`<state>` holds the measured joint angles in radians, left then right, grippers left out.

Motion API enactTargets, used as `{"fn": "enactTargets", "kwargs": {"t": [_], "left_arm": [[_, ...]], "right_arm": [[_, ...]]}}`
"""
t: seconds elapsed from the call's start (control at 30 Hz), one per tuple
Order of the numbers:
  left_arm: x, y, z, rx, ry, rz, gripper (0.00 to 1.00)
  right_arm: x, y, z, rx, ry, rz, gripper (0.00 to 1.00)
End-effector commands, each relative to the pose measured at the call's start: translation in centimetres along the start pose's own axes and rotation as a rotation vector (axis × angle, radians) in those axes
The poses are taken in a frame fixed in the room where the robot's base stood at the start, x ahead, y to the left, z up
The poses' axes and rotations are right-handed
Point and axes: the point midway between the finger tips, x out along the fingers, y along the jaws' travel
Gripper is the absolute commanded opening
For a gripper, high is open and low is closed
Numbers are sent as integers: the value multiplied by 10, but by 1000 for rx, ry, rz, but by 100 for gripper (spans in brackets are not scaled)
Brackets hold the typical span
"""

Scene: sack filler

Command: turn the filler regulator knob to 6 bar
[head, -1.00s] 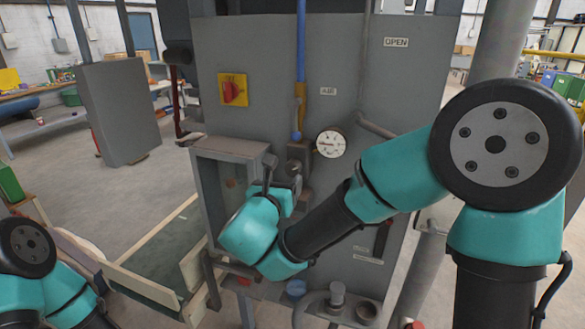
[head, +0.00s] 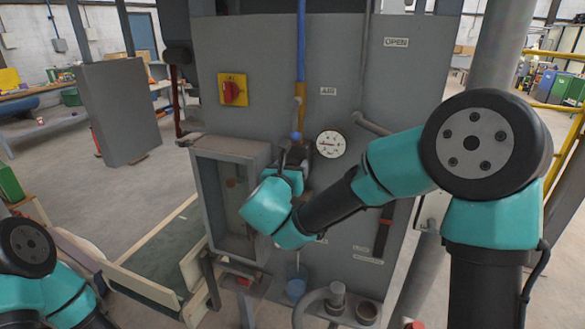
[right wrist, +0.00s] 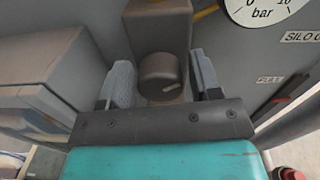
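The regulator knob (right wrist: 160,75) is round and dark brown with a pale mark near its lower right edge. It sits on the brown regulator body (right wrist: 158,25) in the right wrist view. My right gripper (right wrist: 163,82) is open, one finger on each side of the knob; contact with the knob cannot be told. In the head view my right gripper (head: 294,157) is at the regulator and hides the knob. The white round pressure gauge (head: 330,144) is just to its right; its reading is too small to tell. The gauge (right wrist: 262,8) is cut off in the right wrist view. My left gripper is out of view.
The grey cabinet panel (head: 375,85) stands behind. A red switch on a yellow plate (head: 233,90) is at upper left. An open grey box (head: 203,190) juts out left of my right gripper. A blue pipe (head: 301,45) runs down above the regulator.

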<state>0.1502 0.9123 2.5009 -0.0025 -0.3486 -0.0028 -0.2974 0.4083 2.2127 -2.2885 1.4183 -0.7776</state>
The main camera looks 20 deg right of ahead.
Motion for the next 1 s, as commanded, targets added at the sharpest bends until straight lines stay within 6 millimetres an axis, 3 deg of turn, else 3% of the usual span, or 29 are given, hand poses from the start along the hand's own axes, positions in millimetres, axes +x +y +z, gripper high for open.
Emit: {"fn": "enactTargets", "kwargs": {"t": [0.37, 0.67, 1.0], "left_arm": [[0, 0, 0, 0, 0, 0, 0], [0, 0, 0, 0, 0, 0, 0], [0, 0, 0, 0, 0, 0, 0]], "right_arm": [[0, 0, 0, 0, 0, 0, 21], [0, 0, 0, 19, -1, 0, 20], [0, 0, 0, 168, -5, 0, 20]]}}
